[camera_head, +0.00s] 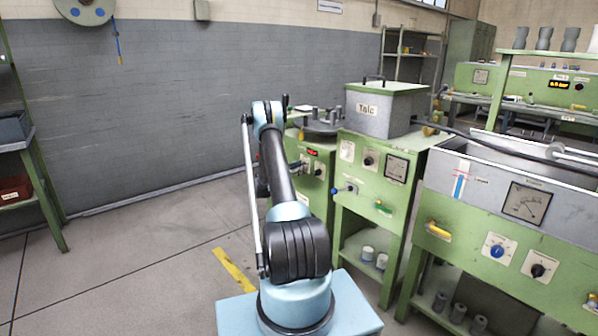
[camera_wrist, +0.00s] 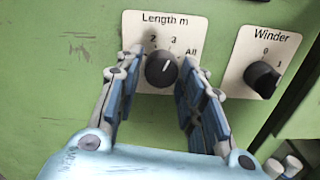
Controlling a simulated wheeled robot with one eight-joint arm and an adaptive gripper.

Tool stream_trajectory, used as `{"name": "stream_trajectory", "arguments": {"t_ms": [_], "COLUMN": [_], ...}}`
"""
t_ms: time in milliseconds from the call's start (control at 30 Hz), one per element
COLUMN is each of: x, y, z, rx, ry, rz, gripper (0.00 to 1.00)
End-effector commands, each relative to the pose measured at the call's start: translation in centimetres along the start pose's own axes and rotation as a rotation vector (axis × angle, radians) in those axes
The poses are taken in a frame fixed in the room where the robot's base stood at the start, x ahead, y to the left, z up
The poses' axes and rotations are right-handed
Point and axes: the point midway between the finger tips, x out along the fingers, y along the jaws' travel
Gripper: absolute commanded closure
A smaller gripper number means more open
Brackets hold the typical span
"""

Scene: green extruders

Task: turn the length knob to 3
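The length knob (camera_wrist: 162,70) is a round black knob on a cream plate marked "Length m" (camera_wrist: 148,86) in the wrist view. Its white pointer line leans slightly right of straight up, toward the 3. The marks 2, 3 and All show; the plate's left part is hidden behind a finger. My gripper (camera_wrist: 163,66) is open, with one fingertip on each side of the knob. Gaps show between the fingers and the knob. In the head view my arm reaches toward the left green machine (camera_head: 318,181), and the length knob cannot be made out.
A black winder knob (camera_wrist: 262,78), with marks 0 and 1, sits close to the right of my right finger. The grey talc box (camera_head: 370,118) stands on the neighbouring machine. Open floor (camera_head: 140,262) lies to the left.

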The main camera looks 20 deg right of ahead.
Motion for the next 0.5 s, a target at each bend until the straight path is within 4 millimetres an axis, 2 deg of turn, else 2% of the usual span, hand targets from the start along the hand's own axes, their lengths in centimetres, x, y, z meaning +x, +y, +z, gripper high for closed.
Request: {"name": "stream_trajectory", "arguments": {"t_ms": [367, 500], "x": [-0.1, -1.0], "y": [0.0, 0.0], "z": [0.0, 0.0], "rx": [-0.001, -0.001], "ry": [0.0, 0.0], "rz": [-0.001, 0.0], "gripper": [0.5, 0.5]}}
